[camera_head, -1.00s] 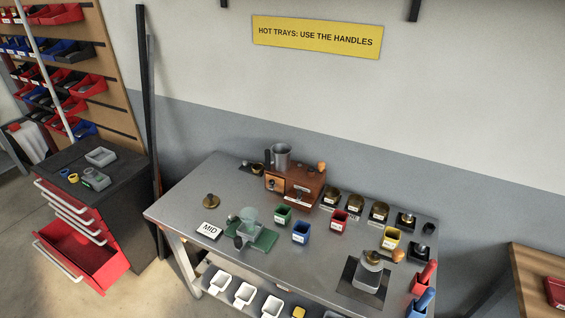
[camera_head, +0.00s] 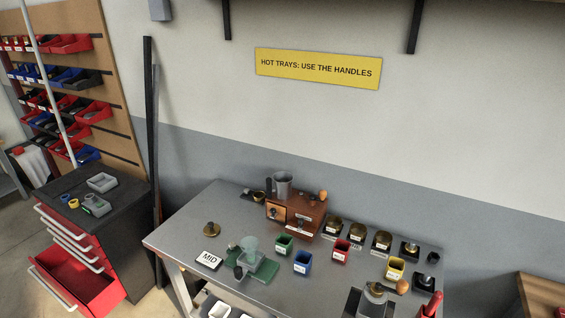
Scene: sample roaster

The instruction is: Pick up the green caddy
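The green caddy (camera_head: 283,246) is a small open-topped box with a white label. It stands upright on the grey metal table, to the left of a blue caddy (camera_head: 302,262) and in front of the wooden roaster box (camera_head: 297,213). Neither of my grippers shows in the head view.
A red caddy (camera_head: 341,250) and a yellow caddy (camera_head: 395,268) stand further right, with several brass-topped tins behind. A MID sign (camera_head: 209,260) and a brass weight (camera_head: 211,229) are at the left. A red tool cabinet (camera_head: 75,275) has an open drawer.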

